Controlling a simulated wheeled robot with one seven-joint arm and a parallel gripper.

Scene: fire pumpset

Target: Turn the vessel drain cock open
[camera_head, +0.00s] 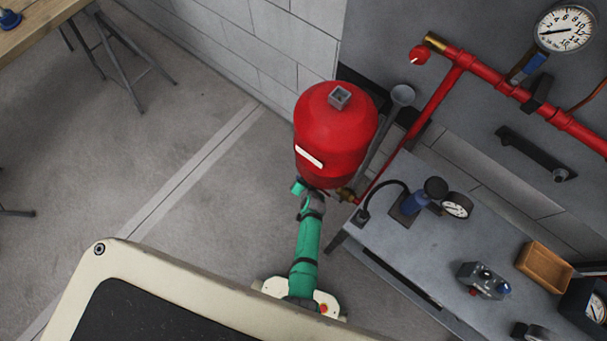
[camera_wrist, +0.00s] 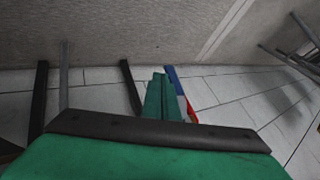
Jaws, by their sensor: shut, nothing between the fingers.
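The red vessel (camera_head: 335,130) stands near the wall in the head view, with a white label on its side. A brass fitting (camera_head: 347,194) shows at its lower right, beside a red pipe. I cannot make out the drain cock's handle or its position in the head view. My green arm reaches up to the vessel's underside, and its end is partly hidden there. In the wrist view, my gripper (camera_wrist: 159,76) has its green fingers together and empty. A thin blue strip (camera_wrist: 172,73) and a red piece (camera_wrist: 191,112) show just right of the fingers; I cannot tell what they belong to.
A grey bench (camera_head: 420,250) on the right holds gauges, a wooden box (camera_head: 544,265) and small fittings. Red pipework (camera_head: 505,87) and a large gauge (camera_head: 564,29) are on the grey panel. A wooden table (camera_head: 40,22) is at upper left. The floor left of the vessel is clear.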

